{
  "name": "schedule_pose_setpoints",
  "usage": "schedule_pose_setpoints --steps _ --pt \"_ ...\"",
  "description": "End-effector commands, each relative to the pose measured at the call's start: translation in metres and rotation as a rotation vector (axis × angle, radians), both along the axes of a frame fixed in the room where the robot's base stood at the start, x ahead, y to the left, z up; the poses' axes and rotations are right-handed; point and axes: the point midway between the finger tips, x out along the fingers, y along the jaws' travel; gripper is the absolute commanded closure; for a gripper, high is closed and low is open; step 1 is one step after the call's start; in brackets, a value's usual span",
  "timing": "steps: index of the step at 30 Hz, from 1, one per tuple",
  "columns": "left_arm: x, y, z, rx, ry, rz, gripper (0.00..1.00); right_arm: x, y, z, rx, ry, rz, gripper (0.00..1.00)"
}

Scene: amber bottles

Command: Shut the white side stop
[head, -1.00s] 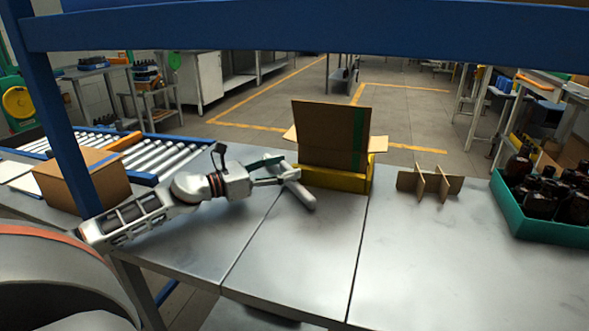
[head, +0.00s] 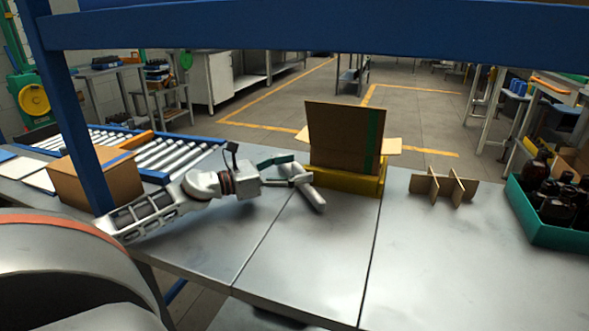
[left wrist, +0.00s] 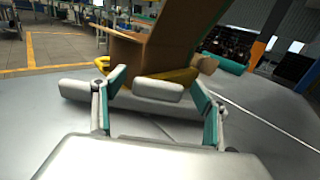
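The white side stop (head: 314,196) is a pale bar at the left of the yellow fixture (head: 347,183), angled away from it toward the front. In the left wrist view the bar (left wrist: 80,90) lies across the picture, with a pale block (left wrist: 158,90) above it. My left gripper (head: 288,171) is at the bar's far end. Its teal-and-grey fingers are open, one on each side of the block, with small gaps visible; contact is unclear. An open cardboard box (head: 342,140) stands in the fixture with its flaps spread. My right gripper is not in view.
A cardboard divider (head: 442,187) stands to the right of the fixture. A teal crate (head: 545,233) of amber bottles is at the right edge. A closed carton (head: 97,180) and a roller conveyor (head: 168,153) are at the left. The front metal tabletop (head: 310,260) is clear.

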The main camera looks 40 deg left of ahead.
Motion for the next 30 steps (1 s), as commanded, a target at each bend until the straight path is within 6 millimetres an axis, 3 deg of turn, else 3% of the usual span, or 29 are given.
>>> schedule_pose_setpoints --steps 10,24,30 --pt "-0.006 0.002 -0.002 0.000 0.002 0.000 0.28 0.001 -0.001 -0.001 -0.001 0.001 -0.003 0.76" --pt "-0.061 0.023 -0.002 -0.001 0.001 0.001 0.28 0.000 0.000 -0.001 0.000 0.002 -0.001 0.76" --pt "-0.070 0.026 0.000 0.000 0.001 0.000 0.28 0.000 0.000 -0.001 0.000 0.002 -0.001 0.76"
